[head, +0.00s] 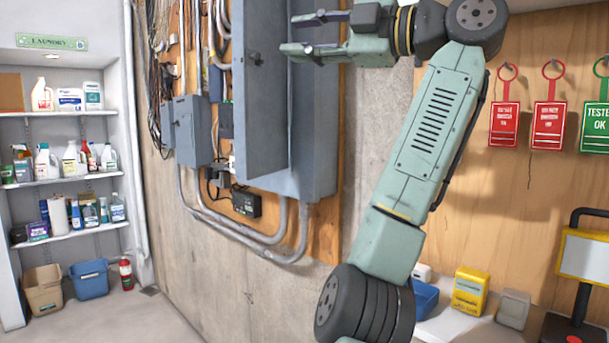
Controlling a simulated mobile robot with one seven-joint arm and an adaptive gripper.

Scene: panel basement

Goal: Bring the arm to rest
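My gripper (284,33) is at the top middle of the head view, at the end of my green arm. Its two fingers point left and stand apart, with nothing visible between them. It is in front of a grey electrical panel (313,150), near the panel's upper part. The arm rises from the lower middle and bends over at the top. I cannot tell whether the gripper touches the panel.
Laundry shelves (75,187) with bottles stand at the left. A smaller grey box (192,130) and conduits are on the wall. Red tags (549,125) and a green tag (596,127) hang at the right. A yellow box (469,291) sits on a ledge below.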

